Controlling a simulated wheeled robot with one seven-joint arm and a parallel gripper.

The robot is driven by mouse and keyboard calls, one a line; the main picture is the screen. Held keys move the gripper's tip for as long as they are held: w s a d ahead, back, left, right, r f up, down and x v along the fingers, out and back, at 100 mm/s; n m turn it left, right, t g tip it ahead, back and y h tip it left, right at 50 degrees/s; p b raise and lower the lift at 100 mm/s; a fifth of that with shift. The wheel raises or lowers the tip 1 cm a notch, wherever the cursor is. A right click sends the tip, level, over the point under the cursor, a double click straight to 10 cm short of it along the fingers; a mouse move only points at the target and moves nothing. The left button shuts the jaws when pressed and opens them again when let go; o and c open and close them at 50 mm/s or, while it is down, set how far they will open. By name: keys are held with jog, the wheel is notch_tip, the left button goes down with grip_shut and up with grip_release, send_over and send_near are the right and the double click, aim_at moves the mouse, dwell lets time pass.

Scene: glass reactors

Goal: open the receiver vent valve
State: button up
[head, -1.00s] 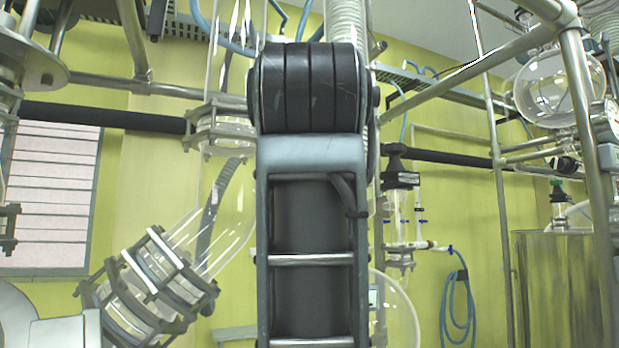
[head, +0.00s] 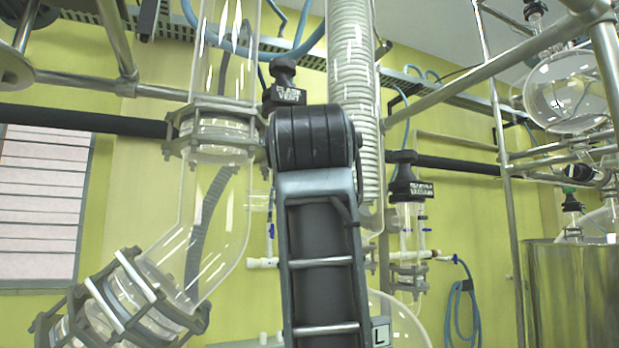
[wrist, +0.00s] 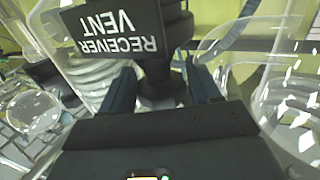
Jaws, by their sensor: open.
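The receiver vent valve shows in the wrist view as a black body with a black tag (wrist: 110,28) reading "RECEIVER VENT" upside down. Its dark stem (wrist: 160,90) lies between the fingers of my gripper (wrist: 161,88). The gripper is open, with one finger on each side of the stem. I cannot tell whether either finger touches it. In the head view my arm blocks the middle, and neither this valve nor my gripper can be made out there.
Another black valve (head: 286,92) with a tag stands above my arm. A black valve with a vacuum tag (head: 408,188) is to the right. A clamped glass column (head: 215,215) stands at left, a coiled condenser (head: 350,90) behind. Metal frame bars cross the right side.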

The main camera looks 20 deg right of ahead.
jog(key=shift+w, duration=0.15)
jog(key=shift+c, duration=0.3)
jog(key=c, duration=0.6)
jog(key=shift+d+n+y, duration=0.1)
jog(key=shift+n+y, duration=0.2)
jog(key=shift+y, duration=0.1)
jog(key=n+y, duration=0.2)
jog(key=y, duration=0.1)
jog(key=n+t+y+p, duration=0.1)
jog(key=n+y, duration=0.1)
jog(key=y, duration=0.1)
jog(key=shift+r+y+p, duration=0.1)
jog(key=shift+y+p, duration=0.2)
jog(key=shift+y, duration=0.1)
jog(key=shift+n+g+y+p, duration=0.45)
jog(key=shift+n+y, duration=1.85)
jog(key=shift+y, duration=0.9)
jog(key=shift+y, duration=0.3)
